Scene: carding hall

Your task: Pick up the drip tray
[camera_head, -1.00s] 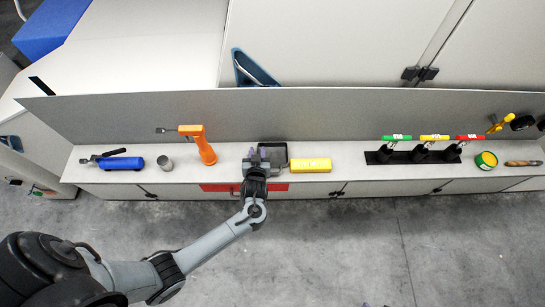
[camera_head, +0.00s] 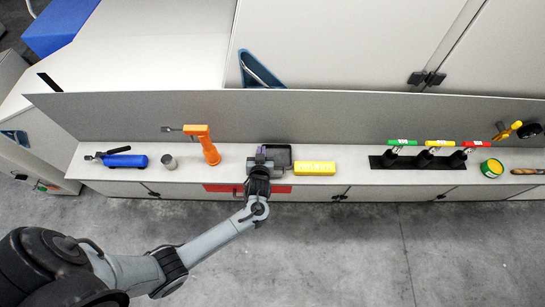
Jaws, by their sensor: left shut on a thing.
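The drip tray (camera_head: 279,153) is a small dark, shallow rectangular tray on the light shelf, between the orange tool and the yellow block. My left gripper (camera_head: 261,158) is at the tray's left side and is shut on it. The gripper and wrist hide the tray's left and near parts. I cannot tell whether the tray is clear of the shelf. My right gripper is not in view.
The narrow shelf (camera_head: 375,178) has a back panel behind it. A yellow block (camera_head: 315,168) is close at the tray's right. An orange tool (camera_head: 209,150), grey cup (camera_head: 169,162) and blue tool (camera_head: 126,161) stand left. Colour-handled tools in a black rack (camera_head: 400,162) and a green-yellow tin (camera_head: 492,168) are right.

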